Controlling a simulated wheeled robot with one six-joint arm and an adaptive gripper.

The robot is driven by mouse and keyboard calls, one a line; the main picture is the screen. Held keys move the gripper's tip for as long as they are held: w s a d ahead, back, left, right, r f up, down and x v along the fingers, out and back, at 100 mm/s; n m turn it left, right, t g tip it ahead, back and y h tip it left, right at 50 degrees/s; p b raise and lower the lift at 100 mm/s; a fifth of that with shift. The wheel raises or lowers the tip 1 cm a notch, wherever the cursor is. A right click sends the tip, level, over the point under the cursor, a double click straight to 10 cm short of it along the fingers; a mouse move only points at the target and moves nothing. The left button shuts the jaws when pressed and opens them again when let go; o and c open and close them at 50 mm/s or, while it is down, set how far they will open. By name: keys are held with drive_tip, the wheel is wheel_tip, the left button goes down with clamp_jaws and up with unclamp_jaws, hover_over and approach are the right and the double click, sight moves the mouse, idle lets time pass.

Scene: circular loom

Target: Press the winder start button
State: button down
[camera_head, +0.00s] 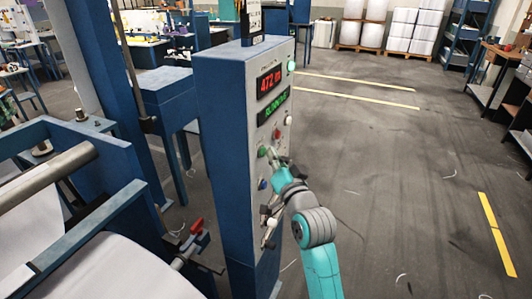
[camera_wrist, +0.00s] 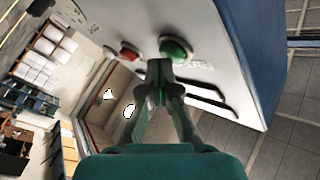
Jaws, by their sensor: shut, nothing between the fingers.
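The control panel (camera_head: 283,60) is the pale grey face of a tall blue cabinet. It carries a green button (camera_head: 262,151), a red button (camera_head: 277,134) and a blue button (camera_head: 262,184). My gripper (camera_head: 276,160) is at the panel, close beside the green button. In the wrist view, my gripper's shut fingertips (camera_wrist: 159,72) are empty and just below the green button (camera_wrist: 176,49), partly overlapping its lower edge. The red button (camera_wrist: 129,50) is to its left. I cannot tell whether the fingertips touch the green button. Its label is partly hidden and unreadable.
A red display (camera_head: 270,80) reads about 472 m, above a green text display (camera_head: 273,106). Black handles (camera_wrist: 205,100) stick out below the buttons. Rollers (camera_head: 45,178) stand left; floor (camera_head: 390,170) to the right is mostly clear.

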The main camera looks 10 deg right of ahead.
drive_tip(key=shift+d, duration=0.1)
idle(0.5)
drive_tip(key=shift+s+d, duration=0.45)
drive_tip(key=shift+d, duration=0.1)
drive_tip(key=shift+s+d, duration=0.75)
drive_tip(key=shift+d, duration=0.25)
drive_tip(key=shift+s+d, duration=0.75)
drive_tip(key=shift+d, duration=0.25)
drive_tip(key=s+f+g+h, duration=0.2)
drive_tip(key=s+f+h, duration=0.1)
drive_tip(key=s+f, duration=1.8)
drive_tip(key=s+a+n+g, duration=0.1)
drive_tip(key=s+n, duration=0.4)
drive_tip(key=s, duration=2.6)
drive_tip(key=shift+a+f+n+g, duration=0.15)
drive_tip(key=shift+f+n+g, duration=0.25)
drive_tip(key=shift+g, duration=0.4)
